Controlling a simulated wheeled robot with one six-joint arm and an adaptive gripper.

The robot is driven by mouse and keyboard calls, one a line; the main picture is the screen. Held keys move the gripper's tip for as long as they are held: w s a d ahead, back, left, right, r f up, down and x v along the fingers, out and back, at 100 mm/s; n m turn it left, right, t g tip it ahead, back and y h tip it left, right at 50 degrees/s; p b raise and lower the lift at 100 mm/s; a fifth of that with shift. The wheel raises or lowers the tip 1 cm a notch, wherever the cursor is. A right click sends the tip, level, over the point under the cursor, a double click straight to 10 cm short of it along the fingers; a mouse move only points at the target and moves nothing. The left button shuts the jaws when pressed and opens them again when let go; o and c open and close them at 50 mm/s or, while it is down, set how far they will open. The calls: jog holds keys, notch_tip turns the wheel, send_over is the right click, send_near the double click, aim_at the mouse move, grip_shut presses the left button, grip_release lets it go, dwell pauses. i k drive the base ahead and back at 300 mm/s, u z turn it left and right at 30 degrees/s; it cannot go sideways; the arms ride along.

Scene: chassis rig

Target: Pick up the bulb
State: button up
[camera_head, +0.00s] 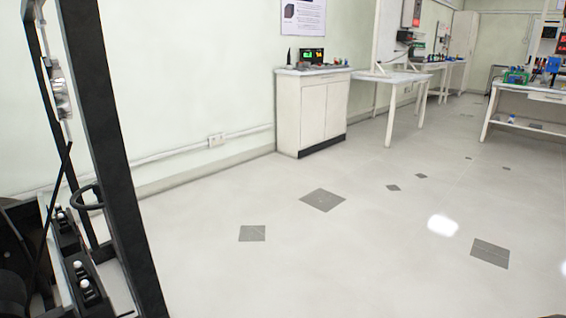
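I cannot make out a bulb for certain in the head view. Several small white round-topped pieces (86,284) stand on dark blocks at the lower left, too small to identify. They sit inside or behind a black frame (105,140) that fills the left edge. My gripper is not in view.
A white cabinet (312,112) with small items on top stands by the wall. A white table (392,78) stands right of it. A workbench (530,92) with a green item (516,76) is at the far right. The tiled floor (350,250) between is clear.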

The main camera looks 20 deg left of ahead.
aim_at(80, 274)
jog(key=u, duration=1.15)
jog(key=i, duration=1.05)
jog(key=u, duration=1)
